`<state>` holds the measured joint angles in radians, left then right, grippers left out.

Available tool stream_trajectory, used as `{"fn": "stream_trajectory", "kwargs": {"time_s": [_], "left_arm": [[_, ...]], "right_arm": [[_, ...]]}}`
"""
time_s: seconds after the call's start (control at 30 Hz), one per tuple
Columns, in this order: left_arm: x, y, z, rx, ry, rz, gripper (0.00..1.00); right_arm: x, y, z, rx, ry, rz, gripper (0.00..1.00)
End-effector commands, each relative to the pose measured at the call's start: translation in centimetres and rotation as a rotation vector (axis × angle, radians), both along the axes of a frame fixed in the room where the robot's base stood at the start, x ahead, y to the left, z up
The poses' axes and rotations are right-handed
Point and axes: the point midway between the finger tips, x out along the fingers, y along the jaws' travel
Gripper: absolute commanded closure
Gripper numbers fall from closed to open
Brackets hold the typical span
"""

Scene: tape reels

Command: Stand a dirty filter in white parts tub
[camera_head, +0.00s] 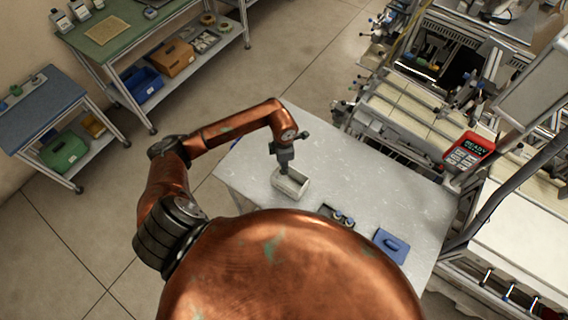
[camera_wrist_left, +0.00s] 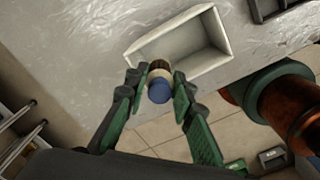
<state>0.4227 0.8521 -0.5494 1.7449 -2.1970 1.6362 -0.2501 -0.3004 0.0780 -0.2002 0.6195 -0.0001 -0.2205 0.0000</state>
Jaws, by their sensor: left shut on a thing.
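The white parts tub (camera_head: 302,190) stands on the pale table, and its open top shows in the left wrist view (camera_wrist_left: 213,24). My left gripper (camera_head: 285,168) points down at the tub's far left part. In the left wrist view my left gripper (camera_wrist_left: 160,84) is shut on a filter (camera_wrist_left: 159,88) with a blue end, a cream band and a brown part. The filter overlaps the tub's near left corner there; I cannot tell whether its lower end is inside. The filter is hidden in the head view. My right gripper is not in view.
A small dark tray (camera_head: 326,211) with blue-topped pieces stands on the table right of the tub. A blue block-like item (camera_head: 391,244) lies farther right. The table (camera_head: 245,165) is bare left of the tub. A machine with a red-framed display (camera_head: 469,151) stands beyond the table.

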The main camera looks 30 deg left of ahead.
Motion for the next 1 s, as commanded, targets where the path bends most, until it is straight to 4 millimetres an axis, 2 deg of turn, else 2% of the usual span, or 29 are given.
{"fn": "stream_trajectory", "kwargs": {"time_s": [0.67, 1.0], "left_arm": [[-0.1, -0.1, -4.7, -0.001, 0.001, 0.0, 0.99], [0.0, 0.0, -7.0, 0.001, 0.001, 0.0, 0.99]], "right_arm": [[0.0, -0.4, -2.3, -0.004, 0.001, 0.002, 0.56], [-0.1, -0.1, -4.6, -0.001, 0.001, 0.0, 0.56]]}}
